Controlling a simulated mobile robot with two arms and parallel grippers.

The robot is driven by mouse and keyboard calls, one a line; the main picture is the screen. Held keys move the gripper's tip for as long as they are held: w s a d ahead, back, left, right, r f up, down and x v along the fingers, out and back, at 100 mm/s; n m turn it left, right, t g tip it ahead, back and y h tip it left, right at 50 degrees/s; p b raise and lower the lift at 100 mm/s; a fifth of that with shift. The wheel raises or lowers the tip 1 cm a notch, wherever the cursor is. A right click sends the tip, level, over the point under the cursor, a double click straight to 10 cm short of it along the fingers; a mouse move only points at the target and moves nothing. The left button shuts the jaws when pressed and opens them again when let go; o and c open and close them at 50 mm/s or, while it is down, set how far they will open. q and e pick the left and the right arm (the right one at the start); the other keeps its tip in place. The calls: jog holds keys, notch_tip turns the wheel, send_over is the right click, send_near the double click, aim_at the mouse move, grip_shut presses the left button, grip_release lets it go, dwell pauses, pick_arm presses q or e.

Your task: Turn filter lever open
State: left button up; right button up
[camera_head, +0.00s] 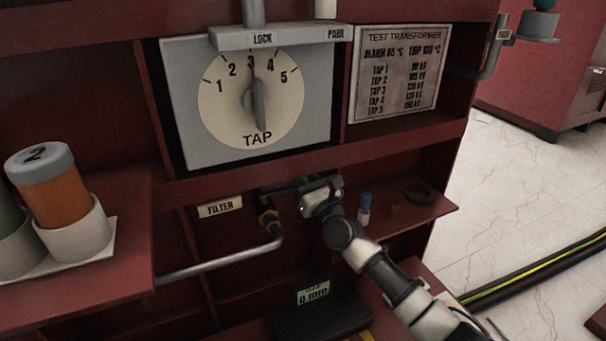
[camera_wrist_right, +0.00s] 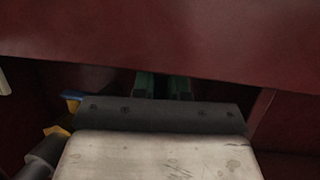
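The filter valve (camera_head: 268,214) is a brass fitting on a grey pipe, right of the FILTER label (camera_head: 220,207). Its blue lever (camera_head: 284,189) lies roughly sideways just under the red shelf beam. My right gripper (camera_head: 304,187) is at the lever's right end; contact cannot be made out. In the right wrist view, blue (camera_wrist_right: 72,97) and yellow (camera_wrist_right: 54,130) parts show left of the gripper body. The two dark green fingers (camera_wrist_right: 162,86) stand slightly apart, with nothing visible between them; their tips are hidden by the red beam. My left gripper is out of view.
The red beam (camera_head: 330,165) runs close above my right gripper. A blue-capped vial (camera_head: 364,205) and a black ring (camera_head: 420,194) sit on the shelf to the right. The tap dial (camera_head: 252,97) is above. A dark box (camera_head: 320,312) lies below.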

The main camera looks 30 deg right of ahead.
grip_shut()
jog(key=shift+s+a+r+m+h+p, duration=0.1)
jog(key=shift+s+r+m+h+p, duration=0.15)
jog(key=shift+h+p, duration=0.5)
jog(key=shift+s+m+h+p, duration=0.15)
jog(key=shift+m+h+p, duration=0.1)
jog(key=shift+p, duration=0.5)
jog(key=shift+s+f+m+h+p, duration=0.25)
jog(key=shift+s+m+h+p, duration=0.1)
jog(key=shift+h, duration=0.25)
jog(key=o, duration=0.7)
grip_release()
jog(key=shift+w, duration=0.1)
jog(key=v, duration=1)
jog(key=shift+s+f+p, duration=0.2)
jog(key=shift+s+p, duration=0.1)
jog(key=shift+s, duration=0.05)
